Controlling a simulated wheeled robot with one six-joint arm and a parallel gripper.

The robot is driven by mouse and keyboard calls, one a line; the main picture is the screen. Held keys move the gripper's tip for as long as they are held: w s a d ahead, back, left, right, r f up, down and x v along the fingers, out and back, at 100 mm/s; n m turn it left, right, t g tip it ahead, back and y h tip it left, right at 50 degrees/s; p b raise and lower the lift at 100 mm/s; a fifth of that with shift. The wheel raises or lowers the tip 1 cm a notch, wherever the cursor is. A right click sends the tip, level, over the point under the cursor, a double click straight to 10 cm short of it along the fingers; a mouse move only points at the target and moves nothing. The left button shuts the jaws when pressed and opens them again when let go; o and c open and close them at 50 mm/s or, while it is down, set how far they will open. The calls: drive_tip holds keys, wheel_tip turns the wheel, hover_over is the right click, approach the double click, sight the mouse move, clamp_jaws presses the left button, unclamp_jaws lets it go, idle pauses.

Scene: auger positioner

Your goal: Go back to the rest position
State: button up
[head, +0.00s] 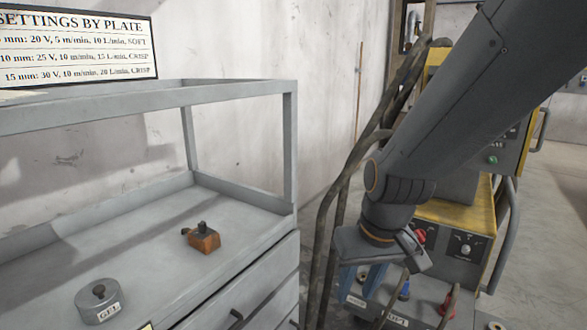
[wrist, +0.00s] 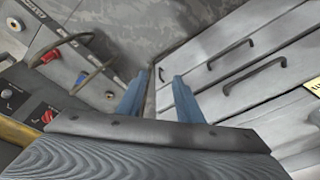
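My gripper (head: 362,284) hangs from my arm at the right of the head view, in front of the yellow and grey machine (head: 455,214). Its two blue fingers point down. In the wrist view my gripper (wrist: 157,98) shows its fingers apart, with nothing between them. Part of the machine's lower front is hidden behind my arm and gripper in the head view.
Dark hoses (head: 338,190) hang between cabinet and machine. A settings sign (head: 75,45) is behind. Bare floor (wrist: 150,32) shows between cabinet and machine.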

drive_tip(key=s+d+r+g, duration=0.1)
drive_tip(key=s+r+g, duration=0.1)
drive_tip(key=s, duration=0.8)
drive_tip(key=d+r+m+h+p, duration=0.1)
drive_tip(key=d+r+p, duration=0.5)
drive_tip(key=p, duration=0.7)
drive_tip(key=shift+w+d+r+m, duration=0.2)
drive_tip(key=shift+r+m, duration=0.2)
drive_tip(key=shift+m, duration=0.1)
